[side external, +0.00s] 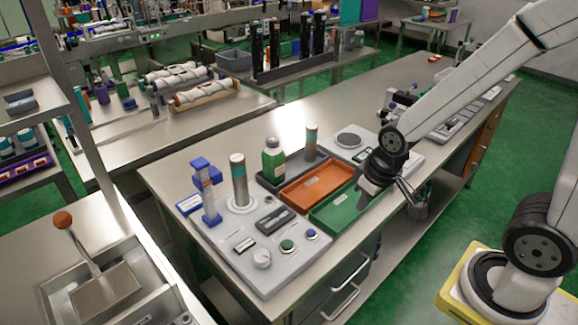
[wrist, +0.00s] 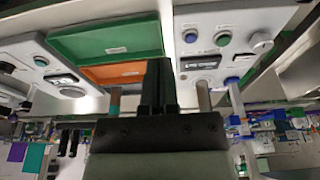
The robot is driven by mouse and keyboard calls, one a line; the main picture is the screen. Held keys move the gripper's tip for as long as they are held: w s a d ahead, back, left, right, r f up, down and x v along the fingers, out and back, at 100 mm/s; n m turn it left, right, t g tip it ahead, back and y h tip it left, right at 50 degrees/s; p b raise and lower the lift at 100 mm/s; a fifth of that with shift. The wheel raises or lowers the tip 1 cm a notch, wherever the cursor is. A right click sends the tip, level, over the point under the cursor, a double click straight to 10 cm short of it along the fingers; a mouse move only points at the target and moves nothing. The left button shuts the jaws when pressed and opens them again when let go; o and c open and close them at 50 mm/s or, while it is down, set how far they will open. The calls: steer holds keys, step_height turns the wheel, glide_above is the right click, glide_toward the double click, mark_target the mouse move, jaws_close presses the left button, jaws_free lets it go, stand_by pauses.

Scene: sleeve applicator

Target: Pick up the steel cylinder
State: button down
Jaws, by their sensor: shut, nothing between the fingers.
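A steel cylinder (side external: 239,184) with a pale top stands upright on a round base on the light-grey applicator panel (side external: 262,277). A second, similar metal cylinder (side external: 311,141) stands upright farther back, behind the orange tray. In the wrist view one metal cylinder (wrist: 203,96) shows right of my fingers and another (wrist: 114,101) to their left. My gripper (side external: 372,185) is over the right end of the green tray, apart from both cylinders. In the wrist view its fingers (wrist: 157,82) are together and empty.
A green tray (side external: 335,212) and an orange tray (side external: 316,185) lie between my gripper and the front cylinder. A green bottle (side external: 273,162) and a blue-and-white upright device (side external: 208,190) flank that cylinder. The panel carries several knobs and buttons. The bench is clear behind the bottle.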

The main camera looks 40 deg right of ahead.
stand_by(0.4)
steer(key=shift+c, duration=1.8)
jaws_free()
steer(key=n+t+y, duration=0.7)
steer(key=t+y, duration=0.3)
steer(key=t, duration=0.2)
glide_toward(244, 161)
steer(key=shift+x, duration=3)
steer(key=shift+f, duration=0.1)
steer(key=shift+x, duration=1.3)
